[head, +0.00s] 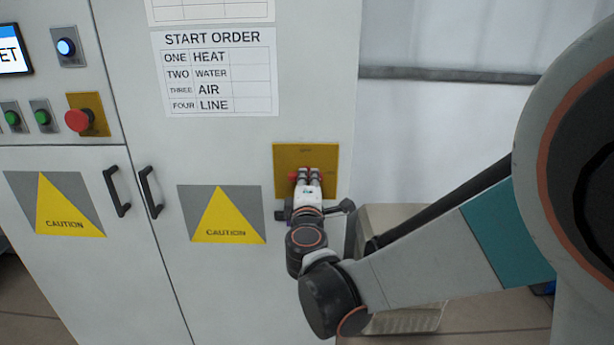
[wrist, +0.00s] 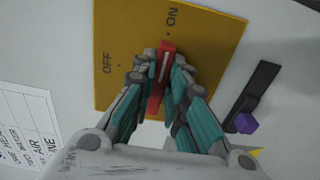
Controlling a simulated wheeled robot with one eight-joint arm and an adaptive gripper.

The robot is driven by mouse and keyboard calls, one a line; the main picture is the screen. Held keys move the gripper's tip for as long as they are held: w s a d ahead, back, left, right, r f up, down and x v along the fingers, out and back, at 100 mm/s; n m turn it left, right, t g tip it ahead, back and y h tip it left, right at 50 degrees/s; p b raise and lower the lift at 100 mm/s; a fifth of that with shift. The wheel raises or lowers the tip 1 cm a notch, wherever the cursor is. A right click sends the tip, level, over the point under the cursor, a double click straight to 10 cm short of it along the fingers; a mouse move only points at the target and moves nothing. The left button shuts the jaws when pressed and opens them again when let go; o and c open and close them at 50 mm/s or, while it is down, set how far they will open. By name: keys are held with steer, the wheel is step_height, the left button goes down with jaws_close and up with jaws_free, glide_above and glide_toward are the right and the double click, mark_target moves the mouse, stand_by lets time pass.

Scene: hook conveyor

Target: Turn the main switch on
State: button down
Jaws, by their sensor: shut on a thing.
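The main switch is a red handle (wrist: 165,62) with a white line, on a yellow plate (wrist: 205,75) marked OFF and ON. In the wrist view the handle's white-lined end points at the dot beside ON. A bit of the red handle (head: 293,178) shows beside the fingers.
Left are black door handles (head: 150,192), caution signs (head: 217,220), a red push button (head: 78,120) on yellow, green buttons (head: 42,117) and a lit blue button (head: 66,47). A start order sheet (head: 255,105) hangs above. A dark bar (wrist: 262,82) with a purple block (wrist: 245,122) is right of the plate.

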steer(key=c, duration=1.6)
jaws_free()
steer(key=shift+d, duration=0.1)
